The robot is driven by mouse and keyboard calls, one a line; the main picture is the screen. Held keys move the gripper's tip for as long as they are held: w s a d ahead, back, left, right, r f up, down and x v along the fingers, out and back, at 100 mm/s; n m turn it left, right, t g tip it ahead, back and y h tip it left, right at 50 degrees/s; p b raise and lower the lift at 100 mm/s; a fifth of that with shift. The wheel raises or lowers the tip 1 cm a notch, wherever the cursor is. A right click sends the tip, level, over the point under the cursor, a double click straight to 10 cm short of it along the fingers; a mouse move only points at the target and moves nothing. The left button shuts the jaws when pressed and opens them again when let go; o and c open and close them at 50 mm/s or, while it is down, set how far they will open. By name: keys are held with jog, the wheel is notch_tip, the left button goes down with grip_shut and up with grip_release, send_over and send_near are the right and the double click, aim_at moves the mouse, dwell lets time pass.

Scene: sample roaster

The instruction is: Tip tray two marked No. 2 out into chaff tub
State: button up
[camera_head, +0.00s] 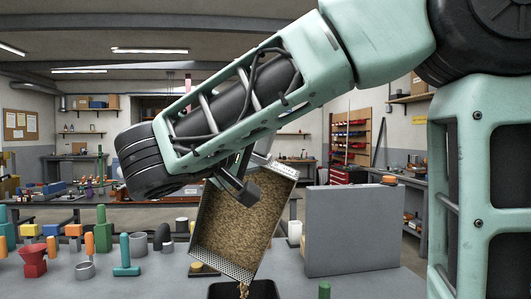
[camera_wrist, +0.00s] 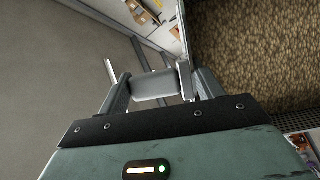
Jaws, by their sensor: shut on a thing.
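A metal tray (camera_head: 238,218) with a perforated lower end hangs steeply tilted from my gripper (camera_head: 242,185) in the head view. Brown granules cover its floor, and a thin stream falls from its lower edge into the black chaff tub (camera_head: 215,290) below. The tub is cut off by the picture's bottom edge. In the wrist view my gripper (camera_wrist: 154,86) is shut on the tray's grey handle, and the granule-covered tray (camera_wrist: 250,60) fills the right side. No number mark is legible on the tray.
A grey upright panel (camera_head: 350,230) stands on the bench close to the right of the tray. Several coloured pieces stand at the left, including a red funnel-like piece (camera_head: 33,262) and a teal T-shaped piece (camera_head: 126,255). A green peg (camera_head: 324,290) is near the bottom edge.

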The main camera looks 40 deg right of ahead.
jog(key=shift+s+a+f+m+h+b, duration=0.15)
jog(key=shift+s+a+f+b, duration=0.1)
jog(key=shift+a+b, duration=0.3)
jog(key=shift+s+a+f+m+h+b, duration=0.15)
jog(key=shift+s+a+b, duration=0.2)
jog(key=shift+b, duration=0.4)
jog(key=shift+s+a+f+h+b, duration=0.1)
jog(key=shift+s+a+f+b, duration=0.1)
jog(key=shift+a+b, duration=0.35)
jog(key=shift+d+b, duration=0.1)
jog(key=shift+b, duration=0.55)
jog(key=b, duration=0.5)
jog(key=shift+a+f, duration=0.2)
jog(key=shift+a, duration=0.15)
jog(key=s+a+b, duration=0.1)
jog(key=b, duration=0.6)
jog(key=shift+s+a+f+h+b, duration=0.15)
jog(key=shift+h+b, duration=0.15)
jog(key=shift+h, duration=0.1)
jog(key=shift+s+a+f+m+h+b, duration=0.15)
jog(key=shift+s+a+h+b, duration=0.15)
jog(key=shift+a, duration=0.25)
jog(key=shift+s+a+f+m+h+b, duration=0.1)
jog(key=shift+s+a+m+h+b, duration=0.1)
jog(key=shift+s+a+b, duration=0.25)
jog(key=shift+w+a+r, duration=0.1)
jog(key=shift+a, duration=0.05)
jog(key=shift+r, duration=0.1)
